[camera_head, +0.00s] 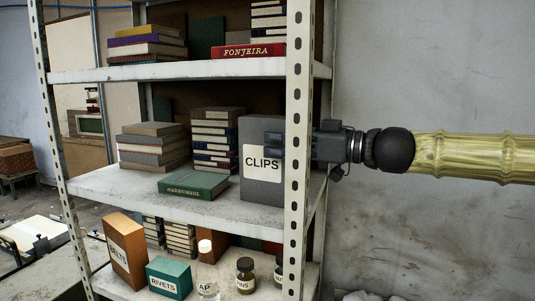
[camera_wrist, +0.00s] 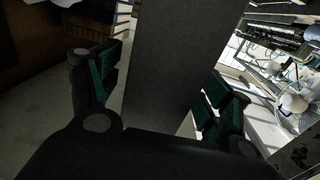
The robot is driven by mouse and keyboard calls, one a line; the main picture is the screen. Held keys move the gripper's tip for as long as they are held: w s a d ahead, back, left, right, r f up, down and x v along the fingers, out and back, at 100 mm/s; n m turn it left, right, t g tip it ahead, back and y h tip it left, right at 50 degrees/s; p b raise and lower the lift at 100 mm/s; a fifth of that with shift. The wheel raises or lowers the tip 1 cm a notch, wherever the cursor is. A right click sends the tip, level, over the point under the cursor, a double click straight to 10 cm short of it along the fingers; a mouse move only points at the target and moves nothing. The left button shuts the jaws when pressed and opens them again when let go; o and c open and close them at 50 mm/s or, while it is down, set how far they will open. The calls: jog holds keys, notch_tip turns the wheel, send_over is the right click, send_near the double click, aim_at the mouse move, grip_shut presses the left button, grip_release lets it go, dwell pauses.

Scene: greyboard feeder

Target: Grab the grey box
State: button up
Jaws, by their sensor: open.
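The grey box (camera_head: 261,186) with a white CLIPS label stands upright on the middle shelf, at its right end by the front post. My gripper (camera_head: 274,146) reaches in from the right behind the post, and its dark fingers overlap the upper right part of the box in the head view. In the wrist view the box's grey side (camera_wrist: 172,55) stands between the two open fingers of my gripper (camera_wrist: 158,90), with gaps visible on both sides. I cannot tell whether either finger touches it.
The perforated shelf post (camera_head: 298,120) stands right beside my gripper. A green book (camera_head: 193,186) lies left of the box, with book stacks (camera_head: 153,147) behind. The upper shelf (camera_head: 180,72) is overhead. Boxes and jars, including a teal RIVETS box (camera_head: 169,278), stand below.

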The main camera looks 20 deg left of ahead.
jog(key=a+p, duration=0.1)
jog(key=a, duration=0.2)
jog(key=shift+w+a, duration=0.15)
jog(key=shift+c, duration=0.2)
jog(key=c, duration=1.2)
